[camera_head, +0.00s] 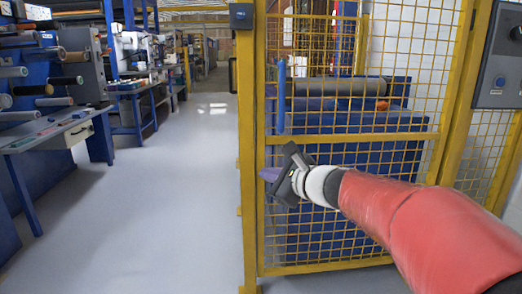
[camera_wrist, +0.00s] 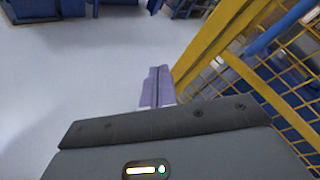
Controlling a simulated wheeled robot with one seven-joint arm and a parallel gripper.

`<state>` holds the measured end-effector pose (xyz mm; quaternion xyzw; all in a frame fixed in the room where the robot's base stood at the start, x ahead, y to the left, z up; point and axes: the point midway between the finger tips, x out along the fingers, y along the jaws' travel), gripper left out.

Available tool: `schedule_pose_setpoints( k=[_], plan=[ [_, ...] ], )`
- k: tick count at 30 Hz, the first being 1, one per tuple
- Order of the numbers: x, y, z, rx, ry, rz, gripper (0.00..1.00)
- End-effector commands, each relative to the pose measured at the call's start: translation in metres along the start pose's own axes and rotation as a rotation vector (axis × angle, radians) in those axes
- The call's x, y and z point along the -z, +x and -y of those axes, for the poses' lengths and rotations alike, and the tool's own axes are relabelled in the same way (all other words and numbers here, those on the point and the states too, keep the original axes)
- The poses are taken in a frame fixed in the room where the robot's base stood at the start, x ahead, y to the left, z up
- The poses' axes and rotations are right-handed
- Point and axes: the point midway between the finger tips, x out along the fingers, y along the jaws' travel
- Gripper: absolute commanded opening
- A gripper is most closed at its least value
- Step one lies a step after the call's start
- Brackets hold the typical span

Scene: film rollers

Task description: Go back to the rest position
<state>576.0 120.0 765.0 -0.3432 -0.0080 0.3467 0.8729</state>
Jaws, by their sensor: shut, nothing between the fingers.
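My gripper (camera_head: 271,174) is at the end of my red-sleeved arm, in front of the yellow mesh gate in the head view. Its purple fingers point left, toward the gate's left post. In the wrist view my gripper (camera_wrist: 157,88) shows its two purple fingers pressed together, with nothing between them. Beyond the fingertips lies grey floor. The yellow frame runs close along their right side in the wrist view; I cannot tell the exact gap.
The yellow mesh gate (camera_head: 350,137) has a blue vertical handle (camera_head: 282,97). Behind it stands a blue machine with a roller (camera_head: 340,104). A control box (camera_head: 499,70) hangs at right. Workbenches with rollers (camera_head: 50,131) line the left. The grey floor aisle (camera_head: 170,190) is clear.

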Motion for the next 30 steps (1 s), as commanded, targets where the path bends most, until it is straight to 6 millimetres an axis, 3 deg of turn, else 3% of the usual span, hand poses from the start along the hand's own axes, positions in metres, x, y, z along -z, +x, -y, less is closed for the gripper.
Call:
schedule_pose_setpoints(
  k=[1,3,9,13,18,23,30],
  plan=[
    [-0.016,-0.02,-0.019,-0.068,-0.163,-0.025,0.0],
    [-0.02,-0.045,-0.048,-0.171,-0.384,-0.064,0.0],
    [-0.006,-0.129,-0.119,-0.491,-0.989,-0.162,0.0],
    [0.017,-0.188,-0.149,-0.715,-1.341,-0.216,0.0],
    [0.046,-0.249,-0.167,-0.966,-1.665,-0.268,0.0],
    [0.061,-0.277,-0.171,-1.093,-1.803,-0.292,0.0],
    [0.065,-0.281,-0.172,-1.119,-1.826,-0.296,0.0]
  ],
)
